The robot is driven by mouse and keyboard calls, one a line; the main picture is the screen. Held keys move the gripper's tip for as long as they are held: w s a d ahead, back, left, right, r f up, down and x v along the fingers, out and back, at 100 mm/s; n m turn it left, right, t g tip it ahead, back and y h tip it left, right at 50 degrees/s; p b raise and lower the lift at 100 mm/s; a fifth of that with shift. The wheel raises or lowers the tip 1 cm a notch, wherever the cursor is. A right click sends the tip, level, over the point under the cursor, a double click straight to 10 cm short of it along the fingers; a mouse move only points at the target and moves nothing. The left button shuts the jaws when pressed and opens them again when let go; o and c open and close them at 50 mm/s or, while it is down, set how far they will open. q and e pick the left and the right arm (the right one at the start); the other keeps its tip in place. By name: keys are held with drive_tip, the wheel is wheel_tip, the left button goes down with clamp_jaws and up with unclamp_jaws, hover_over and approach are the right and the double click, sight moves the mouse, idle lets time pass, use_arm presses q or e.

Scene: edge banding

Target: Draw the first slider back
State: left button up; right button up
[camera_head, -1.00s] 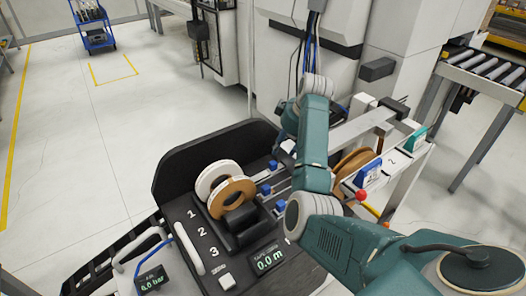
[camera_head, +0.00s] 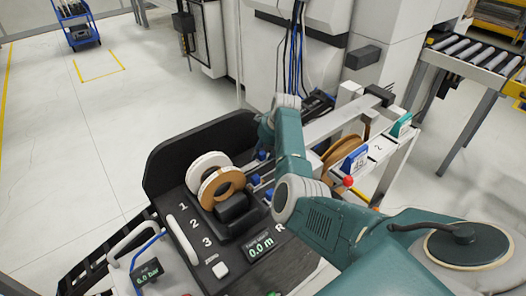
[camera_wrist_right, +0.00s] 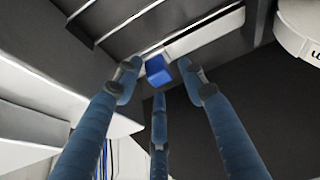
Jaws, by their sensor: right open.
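Blue slider knobs stand on the rails beside the tape rolls in the head view; the farthest knob (camera_head: 262,155) is close to my right wrist, and nearer ones (camera_head: 255,179) (camera_head: 268,194) sit toward the panel. My right gripper is mostly hidden behind its own wrist in the head view. In the right wrist view my right gripper (camera_wrist_right: 160,82) is open, its three fingers spread around a blue knob (camera_wrist_right: 157,69) on a pale rail. I see no clear contact; which numbered slider this is cannot be told for certain. My left gripper is out of view.
A black panel (camera_head: 190,236) numbered 1, 2, 3 lies in front of a white roll (camera_head: 205,166) and a brown roll (camera_head: 207,193). A raised black wall (camera_head: 165,165) borders the far left. A long grey beam (camera_head: 330,123) and a rack with blue and green tags are right.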

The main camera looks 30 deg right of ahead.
drive_tip(key=shift+c, duration=0.2)
drive_tip(key=c, duration=0.5)
clamp_jaws()
drive_tip(key=shift+a+r, duration=0.1)
drive_tip(key=shift+r, duration=0.05)
drive_tip(key=a+p, duration=0.2)
drive_tip(key=a, duration=0.1)
drive_tip(key=a+p, duration=0.1)
drive_tip(key=shift+s+a+r+p, duration=0.15)
drive_tip(key=shift+r+p, duration=0.1)
drive_tip(key=shift+p, duration=0.15)
drive_tip(key=shift+a+f, duration=0.15)
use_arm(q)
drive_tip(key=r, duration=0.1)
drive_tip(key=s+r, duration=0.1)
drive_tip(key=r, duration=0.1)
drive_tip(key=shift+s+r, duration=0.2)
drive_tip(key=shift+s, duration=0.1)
use_arm(e)
drive_tip(key=o, duration=0.5)
unclamp_jaws()
drive_tip(key=shift+w, duration=0.2)
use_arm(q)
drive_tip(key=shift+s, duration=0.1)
use_arm(e)
drive_tip(key=shift+o, duration=0.2)
drive_tip(key=shift+f, duration=0.15)
